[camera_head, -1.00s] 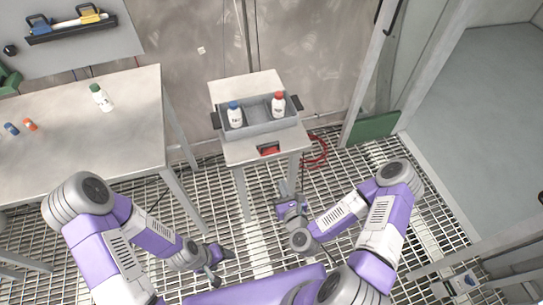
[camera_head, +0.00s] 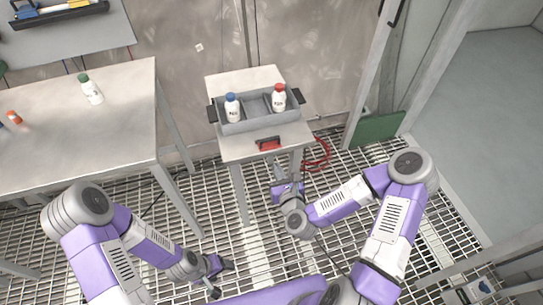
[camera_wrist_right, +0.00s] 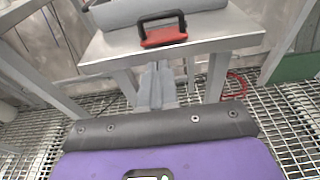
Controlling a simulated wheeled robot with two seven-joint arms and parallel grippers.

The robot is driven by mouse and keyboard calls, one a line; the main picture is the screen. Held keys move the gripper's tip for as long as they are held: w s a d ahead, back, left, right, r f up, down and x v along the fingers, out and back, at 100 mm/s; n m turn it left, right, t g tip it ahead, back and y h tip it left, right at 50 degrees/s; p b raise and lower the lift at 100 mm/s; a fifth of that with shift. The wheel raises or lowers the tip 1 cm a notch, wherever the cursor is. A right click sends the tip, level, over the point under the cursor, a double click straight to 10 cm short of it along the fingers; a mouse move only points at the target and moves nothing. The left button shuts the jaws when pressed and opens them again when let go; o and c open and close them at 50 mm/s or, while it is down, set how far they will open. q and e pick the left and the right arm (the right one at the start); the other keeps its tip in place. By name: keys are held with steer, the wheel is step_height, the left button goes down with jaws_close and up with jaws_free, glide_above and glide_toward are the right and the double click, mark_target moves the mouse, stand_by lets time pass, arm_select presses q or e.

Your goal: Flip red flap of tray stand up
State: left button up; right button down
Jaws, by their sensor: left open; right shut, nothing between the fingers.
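The red flap (camera_head: 269,143) is on the front edge of the small metal tray stand (camera_head: 240,150). In the right wrist view the red flap (camera_wrist_right: 165,37) hangs at the front edge, with a black handle-like frame above it. My right gripper (camera_head: 279,171) is shut and empty, just below and in front of the flap. In the right wrist view its closed fingers (camera_wrist_right: 157,75) point toward the stand front under the flap, with no clear contact. My left gripper (camera_head: 224,266) is open and low over the floor grating, away from the stand.
A grey tray (camera_head: 258,126) on the stand holds a blue-capped bottle (camera_head: 232,108) and a red-capped bottle (camera_head: 279,98). A larger table (camera_head: 110,140) at left carries a green-capped bottle (camera_head: 90,89). Red cable (camera_head: 318,155) lies right of the stand.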

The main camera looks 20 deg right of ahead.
mark_target(271, 150)
steer(key=shift+w+a+r+b, duration=0.1)
steer(key=shift+w+r+b, duration=0.15)
steer(key=shift+w, duration=1.05)
steer(key=shift+w+d+r+b, duration=0.1)
steer(key=shift+w+r, duration=0.1)
steer(key=shift+w, duration=1.1)
steer(key=shift+w+a+r+b, duration=0.1)
steer(key=shift+w+r+b, duration=0.15)
steer(key=shift+w, duration=1.05)
